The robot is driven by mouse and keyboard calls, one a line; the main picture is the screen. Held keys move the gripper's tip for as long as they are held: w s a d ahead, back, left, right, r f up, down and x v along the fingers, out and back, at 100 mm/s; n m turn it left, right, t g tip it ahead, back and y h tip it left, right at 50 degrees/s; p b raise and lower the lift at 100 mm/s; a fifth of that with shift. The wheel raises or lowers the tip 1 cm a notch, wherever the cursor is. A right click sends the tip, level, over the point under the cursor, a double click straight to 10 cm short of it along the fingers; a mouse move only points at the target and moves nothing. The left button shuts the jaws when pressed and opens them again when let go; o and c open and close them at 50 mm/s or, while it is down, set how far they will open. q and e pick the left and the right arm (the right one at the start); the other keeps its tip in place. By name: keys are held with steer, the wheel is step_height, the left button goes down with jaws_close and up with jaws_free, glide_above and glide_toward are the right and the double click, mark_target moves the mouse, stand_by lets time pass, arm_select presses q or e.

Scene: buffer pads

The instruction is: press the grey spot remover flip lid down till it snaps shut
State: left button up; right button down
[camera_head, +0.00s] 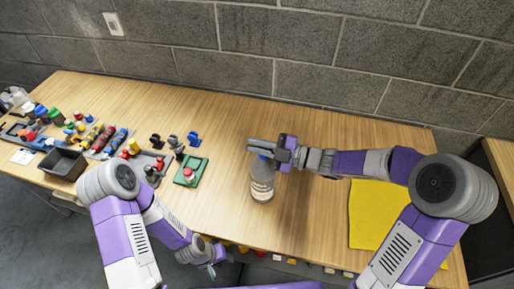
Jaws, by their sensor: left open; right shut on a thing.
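A clear bottle with a pale label (262,185) stands upright on the wooden table, right of the middle; I take it to be the spot remover. Its grey-blue top (265,157) is partly hidden by my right gripper (262,147), which reaches in from the right and is shut at the bottle's top. The fingers cover the lid, so its angle and the exact grip cannot be told. My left gripper (211,268) is open and empty, low in the picture by the table's front edge, apart from the bottle.
A green board with a red button (188,175) lies left of the bottle. Small clamps, colourful tools and a dark bin (63,166) crowd the table's left side. A yellow cloth (368,212) lies at the right. The table around the bottle is clear, with a block wall behind.

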steer(key=c, duration=1.3)
jaws_free()
